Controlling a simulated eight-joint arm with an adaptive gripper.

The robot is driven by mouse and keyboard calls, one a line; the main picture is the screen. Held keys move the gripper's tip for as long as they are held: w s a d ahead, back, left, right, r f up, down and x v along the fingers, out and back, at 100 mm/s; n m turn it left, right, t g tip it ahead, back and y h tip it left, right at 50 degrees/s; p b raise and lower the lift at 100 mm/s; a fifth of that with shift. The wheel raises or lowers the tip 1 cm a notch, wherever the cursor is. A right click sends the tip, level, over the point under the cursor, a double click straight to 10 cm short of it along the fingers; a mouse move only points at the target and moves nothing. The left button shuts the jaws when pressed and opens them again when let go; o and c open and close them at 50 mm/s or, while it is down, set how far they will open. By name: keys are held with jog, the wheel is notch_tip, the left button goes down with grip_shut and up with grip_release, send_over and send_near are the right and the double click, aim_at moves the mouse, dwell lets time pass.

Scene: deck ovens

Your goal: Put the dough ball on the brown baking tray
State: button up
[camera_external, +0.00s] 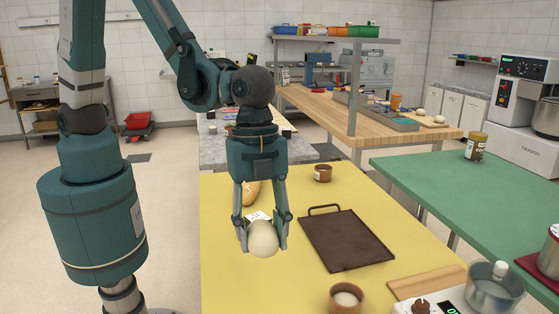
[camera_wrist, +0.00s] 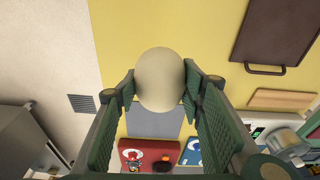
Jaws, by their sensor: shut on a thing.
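The dough ball (camera_external: 264,240) is pale and round. My gripper (camera_external: 262,238) is shut on it, with one finger on each side, and appears to hold it above the yellow table. The wrist view also shows the dough ball (camera_wrist: 160,80) between the two finger pads. The brown baking tray (camera_external: 345,240) is dark and flat, with a loop handle, and lies on the yellow table to the right of my gripper. Its corner and handle show at the upper right of the wrist view (camera_wrist: 285,30). The tray's visible surface is empty.
The yellow table (camera_external: 225,285) also bears a bread loaf (camera_external: 252,191) behind my gripper, a small brown pot (camera_external: 323,173), a bowl with pale contents (camera_external: 347,299) at the front, a wooden board (camera_external: 428,282) and a scale with a metal bowl (camera_external: 493,288). A green table (camera_external: 430,175) stands right.

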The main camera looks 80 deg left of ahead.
jog(key=w+a, duration=0.2)
jog(key=w, duration=0.5)
jog(key=w+a, duration=0.3)
jog(key=w, duration=0.4)
send_over(343, 237)
jog(key=shift+a+r+m, duration=0.2)
jog(key=shift+r+m, duration=0.15)
jog(key=shift+m, duration=0.05)
jog(key=shift+f+b, duration=0.4)
jog(key=shift+f, duration=2.75)
jog(key=shift+f, duration=1.9)
jog(key=shift+f+b, duration=0.1)
jog(key=shift+b, duration=0.2)
